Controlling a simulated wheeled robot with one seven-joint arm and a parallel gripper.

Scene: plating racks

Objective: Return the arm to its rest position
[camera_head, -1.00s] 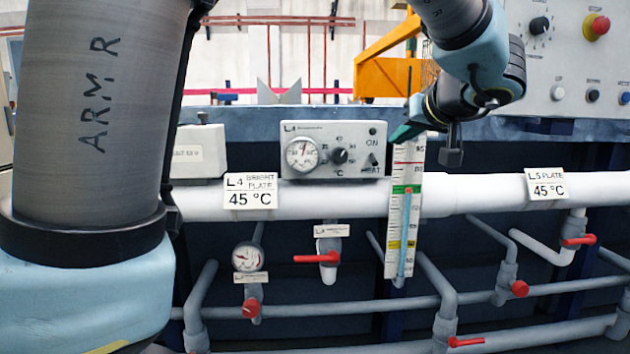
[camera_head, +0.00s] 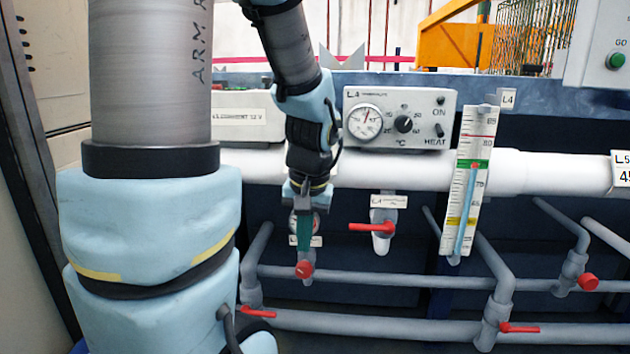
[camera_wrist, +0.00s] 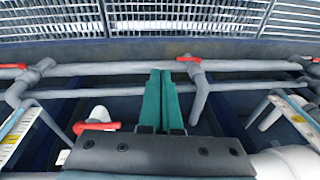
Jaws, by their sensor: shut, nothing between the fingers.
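My gripper (camera_head: 304,232) hangs below my arm in the head view, its fingers pointing down in front of a round gauge and above a red valve knob. Its teal fingers are together and empty. In the wrist view my gripper (camera_wrist: 162,78) also shows with its two teal fingers side by side, nothing between them. The arm is folded in on the left of the head view, and its forearm comes down from the top. The fingers hide part of the gauge (camera_head: 319,222). I cannot tell whether they touch anything.
A grey heater box (camera_head: 401,118) stands above the white pipe (camera_head: 540,170). A level scale (camera_head: 469,180) hangs to the right. Red-handled valves (camera_head: 372,227) and grey pipes (camera_head: 370,278) lie below. A tall cabinet (camera_head: 35,150) stands at the left edge.

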